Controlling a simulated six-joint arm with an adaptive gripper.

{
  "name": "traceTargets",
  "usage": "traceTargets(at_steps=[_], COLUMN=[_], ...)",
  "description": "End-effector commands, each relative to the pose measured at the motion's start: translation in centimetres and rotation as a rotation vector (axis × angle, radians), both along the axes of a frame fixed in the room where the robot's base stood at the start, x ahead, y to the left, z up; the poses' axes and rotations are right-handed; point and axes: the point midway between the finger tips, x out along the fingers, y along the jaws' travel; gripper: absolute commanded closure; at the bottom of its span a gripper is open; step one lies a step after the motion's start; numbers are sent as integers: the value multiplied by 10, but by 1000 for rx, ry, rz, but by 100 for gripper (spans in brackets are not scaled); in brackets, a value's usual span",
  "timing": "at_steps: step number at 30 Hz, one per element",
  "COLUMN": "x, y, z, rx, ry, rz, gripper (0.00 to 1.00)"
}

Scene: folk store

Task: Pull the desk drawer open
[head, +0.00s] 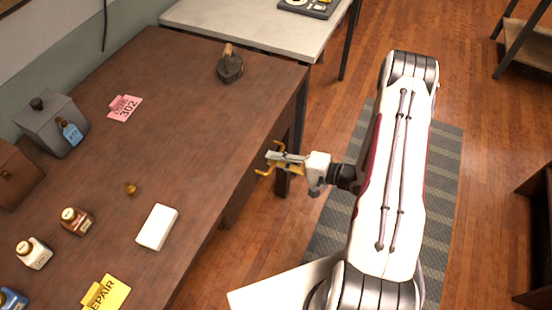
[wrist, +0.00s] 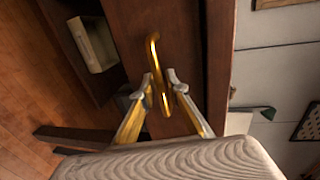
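The wooden desk (head: 190,110) fills the left of the head view. In the wrist view its dark brown drawer front (wrist: 185,35) carries a brass bar handle (wrist: 154,50). My gripper (wrist: 160,80) has its two fingertips close on either side of the handle's bar, with the bar between them; it looks shut on it. In the head view my gripper (head: 270,162) is just off the desk's front edge, below the top. The drawer front is hidden under the desktop edge there, so I cannot tell whether it stands out.
On the desk are a flat iron (head: 230,66), a grey box (head: 55,122), a white block (head: 157,227), small bottles (head: 76,221) and tags (head: 125,107). A pale tray (wrist: 93,43) sits in an open space beside the drawer. Floor and striped rug (head: 440,190) are clear.

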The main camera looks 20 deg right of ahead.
Motion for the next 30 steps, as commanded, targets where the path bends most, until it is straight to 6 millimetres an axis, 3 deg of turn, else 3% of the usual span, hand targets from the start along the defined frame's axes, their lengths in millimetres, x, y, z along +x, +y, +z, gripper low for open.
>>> traceTargets(at_steps=[8,10,11,22,30], x=[0,0,0,-2,-16], y=[0,0,0,-2,-17], z=[0,0,0,0,0], rx=[0,0,0,0,0], ry=[0,0,0,0,0], rz=[0,0,0,-1,-3], gripper=[86,98,100,100,100])
